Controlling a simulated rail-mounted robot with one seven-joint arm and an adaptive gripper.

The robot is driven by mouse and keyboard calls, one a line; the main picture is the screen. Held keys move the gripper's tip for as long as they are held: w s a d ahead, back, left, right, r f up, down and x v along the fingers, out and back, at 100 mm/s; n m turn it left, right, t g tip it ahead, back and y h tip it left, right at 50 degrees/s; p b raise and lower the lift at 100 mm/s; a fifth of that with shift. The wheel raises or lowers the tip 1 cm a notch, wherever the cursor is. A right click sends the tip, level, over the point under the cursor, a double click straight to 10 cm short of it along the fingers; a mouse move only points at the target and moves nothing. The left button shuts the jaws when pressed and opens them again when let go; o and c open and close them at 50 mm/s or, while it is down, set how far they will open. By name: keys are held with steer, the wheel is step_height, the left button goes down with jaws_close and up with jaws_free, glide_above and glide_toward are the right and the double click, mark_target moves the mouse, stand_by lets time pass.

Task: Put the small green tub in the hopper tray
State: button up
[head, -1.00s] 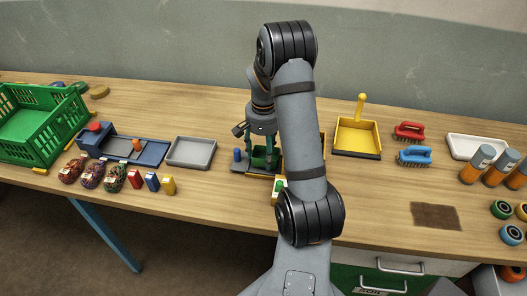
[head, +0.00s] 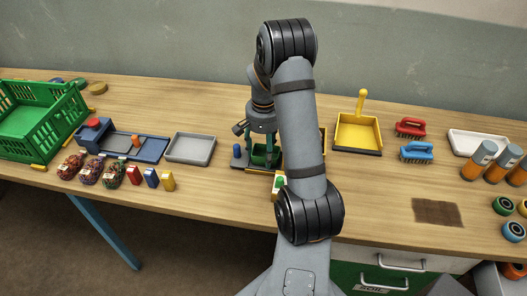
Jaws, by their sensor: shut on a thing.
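My gripper (head: 263,142) points down at the middle of the table, partly hidden behind my own arm. It is shut on a small green tub (head: 264,157), which shows between and below the fingers. The tub is at or just above a dark grey stand with a blue peg (head: 237,151); I cannot tell whether it touches. A shallow grey tray (head: 190,148) lies empty to the left of my gripper. No label shows which thing is the hopper tray.
A green crate (head: 38,122) stands at the far left. A blue fixture (head: 143,151), patterned sacks (head: 90,171) and small coloured boxes (head: 151,178) lie left of the gripper. A yellow dustpan (head: 356,132), brushes (head: 412,128) and orange-grey cylinders (head: 479,160) are at right.

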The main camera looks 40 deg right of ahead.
steer(key=shift+f, duration=0.15)
steer(key=o, duration=0.9)
steer(key=shift+o, duration=0.5)
